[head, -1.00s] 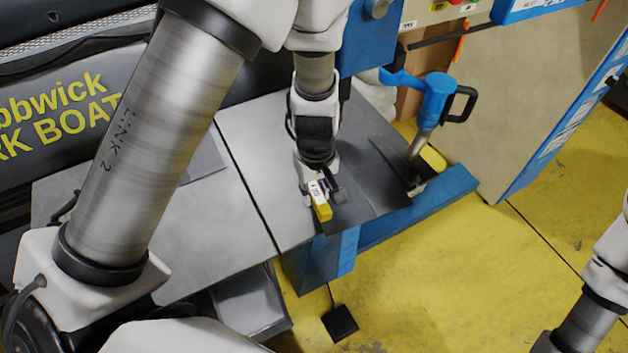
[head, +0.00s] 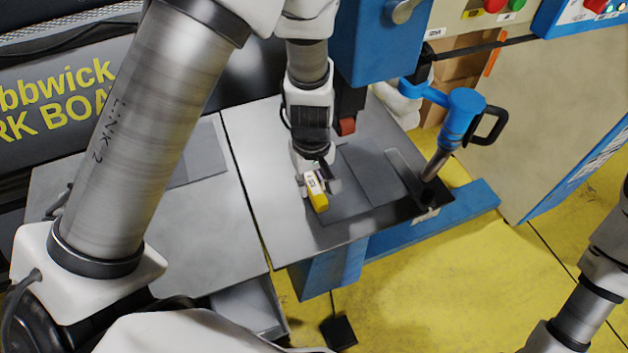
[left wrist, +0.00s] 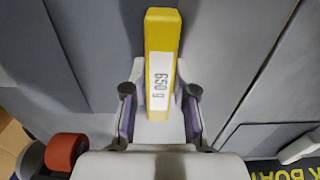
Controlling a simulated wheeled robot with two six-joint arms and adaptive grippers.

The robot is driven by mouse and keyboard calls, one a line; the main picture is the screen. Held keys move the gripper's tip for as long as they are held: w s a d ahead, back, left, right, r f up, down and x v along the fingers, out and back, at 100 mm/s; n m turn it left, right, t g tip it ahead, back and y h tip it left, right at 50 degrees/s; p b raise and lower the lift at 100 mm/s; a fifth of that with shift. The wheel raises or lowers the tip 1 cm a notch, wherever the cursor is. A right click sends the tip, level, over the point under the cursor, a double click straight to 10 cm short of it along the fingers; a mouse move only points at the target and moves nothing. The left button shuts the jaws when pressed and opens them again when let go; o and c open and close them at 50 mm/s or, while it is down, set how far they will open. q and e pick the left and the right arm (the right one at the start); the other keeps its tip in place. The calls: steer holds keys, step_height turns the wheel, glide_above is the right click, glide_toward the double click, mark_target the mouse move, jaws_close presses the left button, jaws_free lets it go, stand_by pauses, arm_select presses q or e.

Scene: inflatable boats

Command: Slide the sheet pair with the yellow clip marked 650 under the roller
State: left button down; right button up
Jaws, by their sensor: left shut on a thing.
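The yellow clip (head: 317,199) with a white label sits over the grey sheets (head: 345,207) on the table. A red-orange roller (head: 347,126) hangs under the blue machine head, behind and right of the gripper. The roller (left wrist: 66,152) also shows at lower left in the left wrist view. My right gripper is out of view; only part of that arm shows at lower right.
The blue machine (head: 385,45) stands just behind the grey table (head: 250,190). A blue-topped handle (head: 462,115) rises at the table's right end. A black pedal (head: 338,331) lies on the yellow floor. Bare table lies left of the clip.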

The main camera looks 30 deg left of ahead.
arm_select(q)
steer(key=shift+w+a+r+p, duration=0.15)
steer(key=shift+w+a+p, duration=0.25)
steer(key=shift+a+p, duration=0.15)
steer(key=shift+w+a+p, duration=0.6)
steer(key=shift+a+p, duration=0.05)
steer(key=shift+p, duration=0.05)
steer(key=shift+w+a+f, duration=0.1)
steer(key=shift+f, duration=0.4)
steer(key=c, duration=0.8)
jaws_free()
steer(key=shift+c, duration=0.2)
